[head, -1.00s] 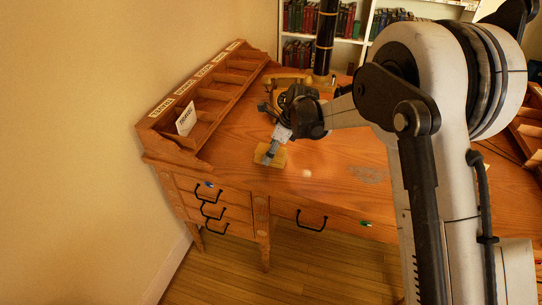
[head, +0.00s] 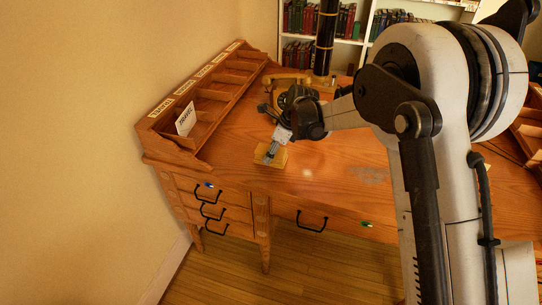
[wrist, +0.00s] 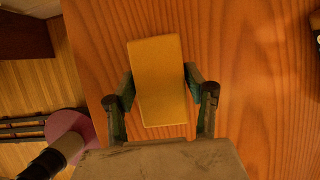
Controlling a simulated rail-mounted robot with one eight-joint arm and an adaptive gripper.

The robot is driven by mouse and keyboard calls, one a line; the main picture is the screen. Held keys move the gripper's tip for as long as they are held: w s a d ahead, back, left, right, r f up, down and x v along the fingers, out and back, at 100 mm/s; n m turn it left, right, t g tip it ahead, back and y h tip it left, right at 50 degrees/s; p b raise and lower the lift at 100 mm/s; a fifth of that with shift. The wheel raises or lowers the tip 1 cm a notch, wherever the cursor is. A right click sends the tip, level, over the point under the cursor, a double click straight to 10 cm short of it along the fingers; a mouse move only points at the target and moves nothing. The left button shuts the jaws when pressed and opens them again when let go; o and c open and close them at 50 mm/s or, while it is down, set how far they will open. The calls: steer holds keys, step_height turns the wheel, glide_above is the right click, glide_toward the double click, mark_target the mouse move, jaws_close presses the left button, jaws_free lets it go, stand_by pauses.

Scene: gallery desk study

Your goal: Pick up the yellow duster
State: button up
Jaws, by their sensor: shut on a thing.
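The yellow duster (wrist: 160,80) is a flat-faced yellow block on the wooden desk top. In the wrist view it stands between the two fingers of my gripper (wrist: 161,88), which are closed against its left and right sides. In the head view the duster (head: 279,159) is near the desk's front edge, under my gripper (head: 270,155), which points down at it. The duster appears to rest on the desk; any gap beneath it cannot be made out.
A wooden rack of compartments (head: 212,88) with a white card (head: 186,120) stands at the desk's left. A yellowish telephone-like object (head: 285,78) and a tall black cylinder (head: 325,40) are behind my gripper. The desk (head: 330,150) is clear to the right of the duster.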

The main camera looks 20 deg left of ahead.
mark_target(265, 149)
steer(key=shift+r, duration=0.15)
steer(key=shift+c, duration=0.3)
steer(key=shift+r+p, duration=0.2)
steer(key=shift+p, duration=0.25)
steer(key=r, duration=0.4)
steer(key=shift+s+a+r, duration=0.1)
steer(key=shift+s+r, duration=0.15)
steer(key=s+a+r, duration=0.4)
steer(key=s+r, duration=0.2)
steer(key=s, duration=0.4)
steer(key=shift+s+r+p, duration=0.15)
steer(key=shift+s+p, duration=0.05)
steer(key=shift+p, duration=0.2)
steer(key=shift+a, duration=0.1)
